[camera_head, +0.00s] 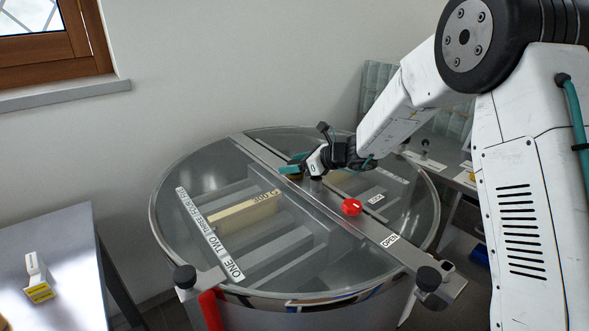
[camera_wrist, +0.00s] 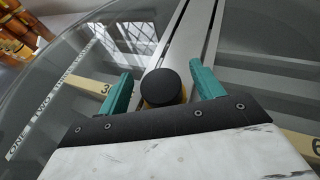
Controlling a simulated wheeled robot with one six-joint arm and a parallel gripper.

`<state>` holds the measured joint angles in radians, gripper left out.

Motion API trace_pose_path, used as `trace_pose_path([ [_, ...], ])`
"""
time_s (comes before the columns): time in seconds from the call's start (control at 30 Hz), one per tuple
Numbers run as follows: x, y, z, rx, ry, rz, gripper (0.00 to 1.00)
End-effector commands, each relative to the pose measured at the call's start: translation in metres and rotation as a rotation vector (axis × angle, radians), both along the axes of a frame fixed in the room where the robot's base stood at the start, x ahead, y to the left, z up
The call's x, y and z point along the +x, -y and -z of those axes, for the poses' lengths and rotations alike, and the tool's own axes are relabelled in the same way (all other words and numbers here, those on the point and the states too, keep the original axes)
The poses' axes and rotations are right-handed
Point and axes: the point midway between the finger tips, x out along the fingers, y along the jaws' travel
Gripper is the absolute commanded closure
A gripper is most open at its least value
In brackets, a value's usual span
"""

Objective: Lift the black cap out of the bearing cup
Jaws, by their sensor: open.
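The black cap (camera_wrist: 161,86) is a round, dark disc in the wrist view, seated in a yellow-brown ring that looks like the bearing cup (camera_wrist: 184,96). Only a sliver of that ring shows around the cap. My gripper (camera_wrist: 160,70) is open, with one teal finger on each side of the cap and visible gaps between. In the head view my gripper (camera_head: 293,166) is low over the middle of the metal beam across the round tank. A small brownish patch under it there may be the cup; the cap is not clearly seen in that view.
The beam carries a red knob (camera_head: 351,207) and the labels LOCK and OPEN. A clear lid (camera_head: 180,180) covers the tank (camera_head: 335,307), with a numbered strip on it. Black clamp knobs (camera_head: 429,278) stand at the near rim. A side table (camera_head: 55,235) is at left.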

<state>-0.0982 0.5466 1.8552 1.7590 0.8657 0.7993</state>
Motion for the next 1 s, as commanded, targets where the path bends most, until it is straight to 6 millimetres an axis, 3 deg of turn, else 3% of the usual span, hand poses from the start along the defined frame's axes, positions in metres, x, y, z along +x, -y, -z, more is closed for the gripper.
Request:
trace_pose_path([
  [0.17,0.0,0.0,0.0,0.0,0.0,0.0,0.34],
  [0.33,0.0,0.0,0.0,0.0,0.0,0.0,0.78],
  [0.37,0.0,0.0,0.0,0.0,0.0,0.001,0.82],
  [0.73,0.0,0.0,-0.009,0.001,0.003,0.0,0.82],
  [1.0,0.0,0.0,-0.062,0.0,0.006,0.0,0.82],
])
